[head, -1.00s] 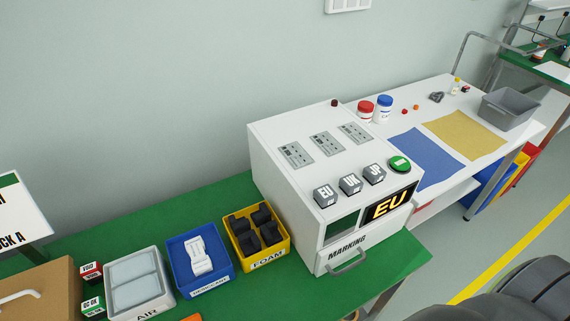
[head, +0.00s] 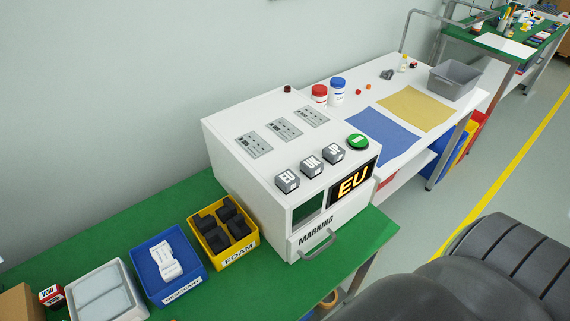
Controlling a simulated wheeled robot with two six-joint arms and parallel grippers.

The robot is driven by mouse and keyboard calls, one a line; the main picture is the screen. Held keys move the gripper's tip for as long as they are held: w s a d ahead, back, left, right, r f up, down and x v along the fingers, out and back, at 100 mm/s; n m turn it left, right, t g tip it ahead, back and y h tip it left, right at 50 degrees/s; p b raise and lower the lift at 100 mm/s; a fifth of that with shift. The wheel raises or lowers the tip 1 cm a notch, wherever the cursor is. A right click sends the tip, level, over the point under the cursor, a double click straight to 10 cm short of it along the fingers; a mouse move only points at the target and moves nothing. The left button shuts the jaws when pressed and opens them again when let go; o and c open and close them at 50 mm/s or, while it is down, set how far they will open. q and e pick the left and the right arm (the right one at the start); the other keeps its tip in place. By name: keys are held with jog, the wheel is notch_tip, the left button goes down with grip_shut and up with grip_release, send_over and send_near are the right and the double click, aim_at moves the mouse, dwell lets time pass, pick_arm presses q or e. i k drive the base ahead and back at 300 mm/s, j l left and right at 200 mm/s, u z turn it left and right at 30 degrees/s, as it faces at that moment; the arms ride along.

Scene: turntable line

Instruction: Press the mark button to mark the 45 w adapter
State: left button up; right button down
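The white marking machine (head: 228,150) stands on the green bench in the head view. A round green button (head: 357,142) sits on its top near the right front edge; it looks like the mark button. Three grey keys stand to its left: EU (head: 287,178), UK (head: 311,163) and JP (head: 333,151). The display (head: 352,184) on the front reads EU in yellow. A drawer with a handle (head: 318,245) labelled MARKING is below it and looks shut. The 45 W adapter cannot be made out. Neither gripper is in view; only a dark part of my own body shows at lower right.
On the green bench (head: 190,205) stand a yellow FOAM bin (head: 249,247), a blue bin (head: 184,291) and a grey-white bin (head: 75,303). The white table (head: 375,78) behind holds a blue mat (head: 367,140), a yellow mat (head: 412,108), jars and a grey bin (head: 453,67).

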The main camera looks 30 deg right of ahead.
aim_at(357, 140)
jog(key=k+z, duration=0.15)
jog(key=z, duration=0.3)
jog(key=k+l+z, duration=0.1)
jog(key=z, duration=0.35)
jog(key=k+l+z, duration=0.1)
jog(key=z, duration=0.35)
